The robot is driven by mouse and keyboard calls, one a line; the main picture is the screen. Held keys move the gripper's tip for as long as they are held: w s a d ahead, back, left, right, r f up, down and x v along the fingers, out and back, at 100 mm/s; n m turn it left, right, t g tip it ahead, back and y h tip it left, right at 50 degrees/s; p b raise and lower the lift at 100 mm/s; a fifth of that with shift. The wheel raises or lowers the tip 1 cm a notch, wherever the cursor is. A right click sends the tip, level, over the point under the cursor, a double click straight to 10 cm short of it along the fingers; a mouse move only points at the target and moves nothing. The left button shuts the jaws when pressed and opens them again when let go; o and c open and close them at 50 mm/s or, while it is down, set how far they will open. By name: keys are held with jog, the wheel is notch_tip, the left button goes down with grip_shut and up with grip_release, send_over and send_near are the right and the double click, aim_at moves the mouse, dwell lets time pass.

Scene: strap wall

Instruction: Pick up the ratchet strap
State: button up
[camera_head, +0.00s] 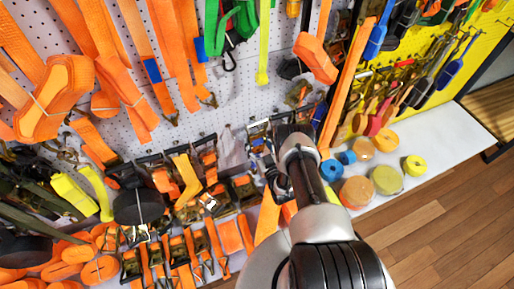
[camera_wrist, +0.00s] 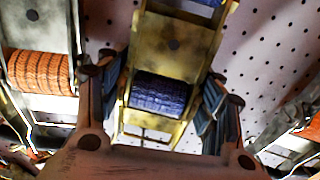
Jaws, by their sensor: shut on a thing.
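In the wrist view, a ratchet strap (camera_wrist: 158,93) with a worn yellow-gold metal frame and a roll of dark blue webbing sits between the two fingers of my gripper (camera_wrist: 161,84). One finger is at each side of the frame, and the gripper is shut on it. Behind it is the white pegboard. In the head view, my arm reaches to the wall just right of the row of ratchets, and its wrist hides the fingers and most of the held ratchet.
A ratchet with orange webbing (camera_wrist: 40,72) is close on the left in the wrist view; another metal ratchet edge shows at right. In the head view, orange straps (camera_head: 55,95) hang at left, and tape rolls (camera_head: 386,179) lie on a white shelf (camera_head: 440,130) at right.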

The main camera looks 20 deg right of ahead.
aim_at(258, 139)
jog(key=shift+c, duration=0.4)
jog(key=shift+r, duration=0.1)
jog(key=shift+w+r+p, duration=0.1)
jog(key=shift+r+p, duration=0.95)
jog(key=shift+r, duration=0.65)
jog(key=shift+s+r, duration=0.1)
jog(key=shift+s, duration=0.15)
jog(key=s+p, duration=0.4)
jog(key=s, duration=1.3)
jog(key=shift+s+p, duration=0.3)
jog(key=shift+p, duration=0.1)
jog(key=shift+w, duration=0.1)
